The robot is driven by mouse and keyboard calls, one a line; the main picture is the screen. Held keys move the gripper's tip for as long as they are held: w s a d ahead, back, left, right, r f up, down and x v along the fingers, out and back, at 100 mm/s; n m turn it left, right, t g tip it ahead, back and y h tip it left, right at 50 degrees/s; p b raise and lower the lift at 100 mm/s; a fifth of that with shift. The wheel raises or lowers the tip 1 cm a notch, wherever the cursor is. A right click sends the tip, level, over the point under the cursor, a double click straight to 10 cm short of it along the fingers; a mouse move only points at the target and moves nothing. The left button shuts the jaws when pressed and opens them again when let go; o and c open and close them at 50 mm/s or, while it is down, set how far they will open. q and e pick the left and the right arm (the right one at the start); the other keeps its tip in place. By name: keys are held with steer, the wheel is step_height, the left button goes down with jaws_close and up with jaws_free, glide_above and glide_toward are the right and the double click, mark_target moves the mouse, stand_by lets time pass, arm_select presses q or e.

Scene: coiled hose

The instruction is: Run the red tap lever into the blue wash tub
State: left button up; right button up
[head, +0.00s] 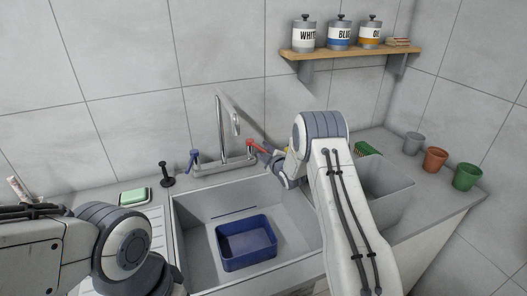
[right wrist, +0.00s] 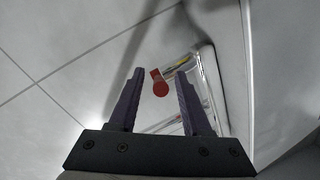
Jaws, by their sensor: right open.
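The red tap lever (head: 256,145) is on the right side of the chrome tap (head: 222,160) behind the sink. The blue wash tub (head: 250,262) sits in the sink basin, below the tap, and looks empty. My right gripper (head: 269,154) is close beside the red lever in the head view, partly hidden by my arm. In the right wrist view my right gripper (right wrist: 160,73) is open, and the red lever (right wrist: 160,86) shows between the dark fingers. I cannot tell whether they touch it. My left arm is at the lower left, its gripper out of frame.
A blue lever (head: 193,157) is on the tap's left. A black stopper-like object (head: 165,175) and a green sponge (head: 134,196) are left of the sink. A grey bin (head: 392,195) and several cups stand right. A shelf (head: 352,54) with canisters is above.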

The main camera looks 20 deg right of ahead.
jaws_close()
stand_by(1.4)
